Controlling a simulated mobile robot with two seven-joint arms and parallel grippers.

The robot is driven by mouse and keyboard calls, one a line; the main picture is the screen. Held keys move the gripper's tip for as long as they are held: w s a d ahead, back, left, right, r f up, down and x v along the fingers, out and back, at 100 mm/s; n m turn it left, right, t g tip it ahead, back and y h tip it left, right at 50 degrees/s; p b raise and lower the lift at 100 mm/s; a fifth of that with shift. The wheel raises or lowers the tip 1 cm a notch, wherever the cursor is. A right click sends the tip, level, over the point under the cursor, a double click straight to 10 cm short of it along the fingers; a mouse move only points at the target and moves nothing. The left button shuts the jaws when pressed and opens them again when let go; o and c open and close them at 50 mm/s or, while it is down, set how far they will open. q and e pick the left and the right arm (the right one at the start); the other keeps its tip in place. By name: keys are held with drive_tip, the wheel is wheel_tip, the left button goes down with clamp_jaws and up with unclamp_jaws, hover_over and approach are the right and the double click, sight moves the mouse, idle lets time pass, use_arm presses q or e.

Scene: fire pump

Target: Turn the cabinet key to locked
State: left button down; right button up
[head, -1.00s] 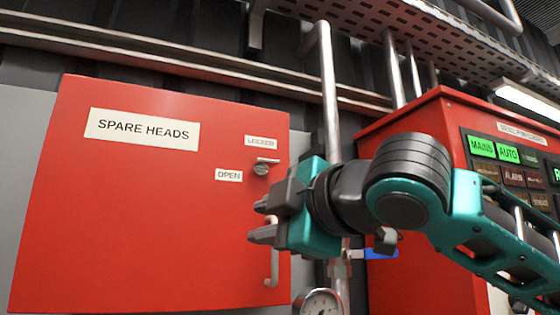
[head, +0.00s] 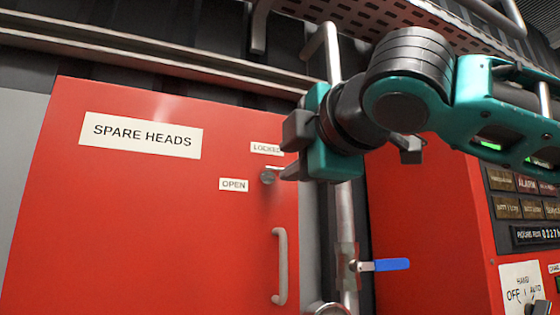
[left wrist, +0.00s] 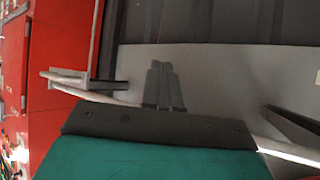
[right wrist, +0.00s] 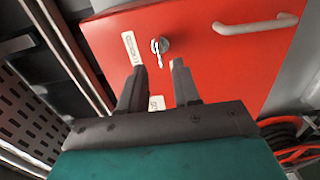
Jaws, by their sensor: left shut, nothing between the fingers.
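The red spare heads cabinet (head: 120,220) has a small metal key (head: 268,177) in a round lock near its right edge. A LOCKED label (head: 266,148) sits above the key and an OPEN label (head: 233,184) to its left. My right gripper (head: 284,150) is open beside the key; its lower finger overlaps the key's right end in the head view. In the right wrist view, the key (right wrist: 159,50) lies beyond the open, empty fingers (right wrist: 157,78); I cannot tell whether they touch it. My left gripper (left wrist: 162,68) is shut and empty, away from the cabinet.
A cabinet handle (head: 280,268) stands below the key. A vertical pipe (head: 347,220) with a blue valve lever (head: 390,265) runs right of the cabinet. A red control panel (head: 430,220) stands farther right. Red hoses (right wrist: 288,135) show in the right wrist view.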

sight(278, 169)
drive_tip(key=p+x, duration=0.1)
drive_tip(key=x, duration=0.4)
drive_tip(key=shift+w+a, duration=0.1)
clamp_jaws()
idle(0.3)
